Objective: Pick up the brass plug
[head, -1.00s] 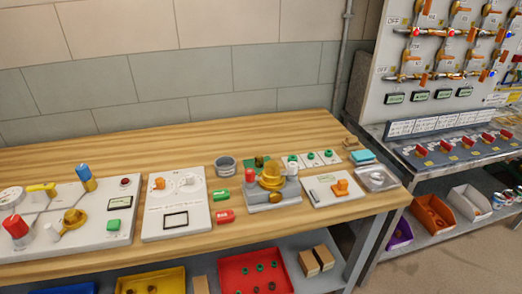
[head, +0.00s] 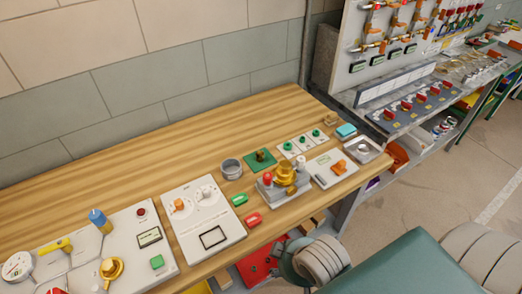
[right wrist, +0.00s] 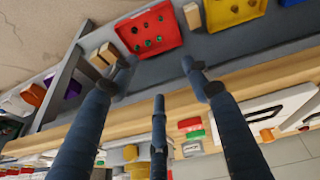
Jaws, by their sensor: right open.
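A grey block fixture (head: 268,190) stands on the wooden bench near its front edge. A brass dome-like piece (head: 285,172) sits on it, beside a red knob and a smaller brass part at its front. I cannot tell for sure which brass part is the plug. In the right wrist view, which is upside down, a brass-yellow piece (right wrist: 131,153) shows beyond the bench edge, partly hidden by a finger. My right gripper (right wrist: 156,76) is open, its fingers spread and empty, apart from the brass piece. My left gripper is out of view.
A grey cup (head: 231,168), a green board (head: 260,159), red and green tags and a panel with an orange handle (head: 331,169) surround the fixture. A red bin (right wrist: 150,28) and a yellow bin lie on the shelf below. The back of the bench is clear.

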